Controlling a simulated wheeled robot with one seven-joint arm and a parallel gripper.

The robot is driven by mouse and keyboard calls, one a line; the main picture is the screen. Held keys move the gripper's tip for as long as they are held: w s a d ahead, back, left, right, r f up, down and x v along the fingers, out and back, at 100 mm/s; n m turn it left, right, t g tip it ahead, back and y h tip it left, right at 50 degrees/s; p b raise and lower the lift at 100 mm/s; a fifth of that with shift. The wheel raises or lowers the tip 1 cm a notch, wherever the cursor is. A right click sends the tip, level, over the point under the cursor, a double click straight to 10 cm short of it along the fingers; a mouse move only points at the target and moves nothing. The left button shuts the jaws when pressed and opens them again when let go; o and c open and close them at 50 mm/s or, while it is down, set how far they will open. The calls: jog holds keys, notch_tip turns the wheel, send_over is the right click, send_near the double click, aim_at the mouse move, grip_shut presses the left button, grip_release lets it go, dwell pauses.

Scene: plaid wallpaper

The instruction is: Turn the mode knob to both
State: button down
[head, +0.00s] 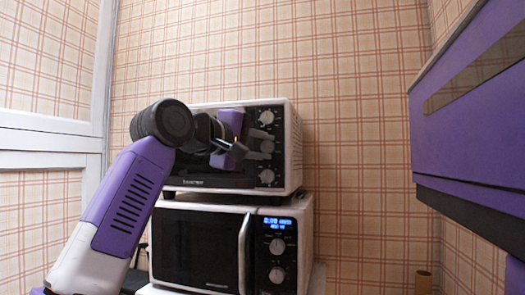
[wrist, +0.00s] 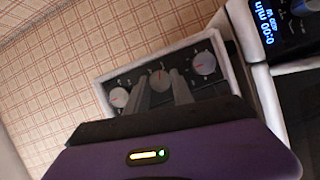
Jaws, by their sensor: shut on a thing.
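The toaster oven (head: 290,150) stands on top of a microwave in the head view. Its right-hand panel has three round pale knobs, the top one (head: 266,117), the middle one (head: 267,147) and the bottom one (head: 267,176). My gripper (head: 243,150) reaches across the oven front to the middle knob. In the wrist view, the two fingers of my gripper (wrist: 160,84) stand on either side of the middle knob (wrist: 159,77) and are shut on it. The other two knobs (wrist: 119,97) (wrist: 204,64) are clear of the fingers. The knob labels are too small to read.
The microwave (head: 205,286) below has a lit blue display, two knobs and a pale door handle (head: 243,252). A purple cabinet (head: 465,130) hangs at the right. Plaid wall fills the back, with free space between oven and cabinet.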

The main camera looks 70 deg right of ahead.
jog(key=m+t+y, duration=0.1)
jog(key=m, duration=0.2)
jog(key=shift+s+r, duration=0.1)
jog(key=m+t+y+p, duration=0.1)
jog(key=m, duration=0.1)
jog(key=shift+m+t, duration=0.3)
jog(key=shift+m, duration=0.1)
jog(key=m+t, duration=0.1)
jog(key=m, duration=0.1)
jog(key=m+t, duration=0.1)
jog(key=m, duration=0.1)
jog(key=shift+s+t+y+p, duration=0.2)
jog(key=shift+t+y+p, duration=0.2)
jog(key=shift+m, duration=0.3)
jog(key=c, duration=1.1)
grip_release()
jog(key=shift+r, duration=0.1)
